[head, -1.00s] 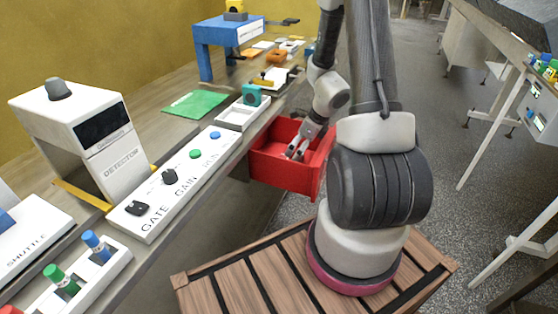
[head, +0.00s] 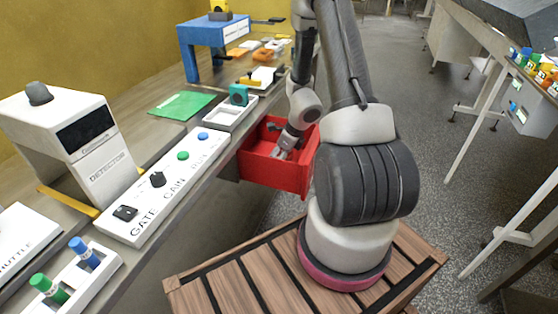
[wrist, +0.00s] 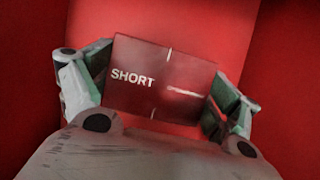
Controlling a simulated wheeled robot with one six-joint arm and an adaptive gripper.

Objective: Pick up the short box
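The short box is a dark red box marked SHORT (wrist: 160,95). In the wrist view it lies between my two fingers, slightly tilted in the picture. My gripper (wrist: 160,88) is open, with one finger beside the box's left edge and one beside its right edge. I cannot tell whether the fingers touch it. In the head view my gripper (head: 282,154) points down inside a red bin (head: 262,177) at the bench's edge. The box cannot be made out there.
The bin's red walls stand close around my gripper. A white tray (head: 222,123), a control panel (head: 135,222) and a detector (head: 98,165) line the bench. A blue stand (head: 190,35) is farther back. Floor to the right is open, with another bench beyond.

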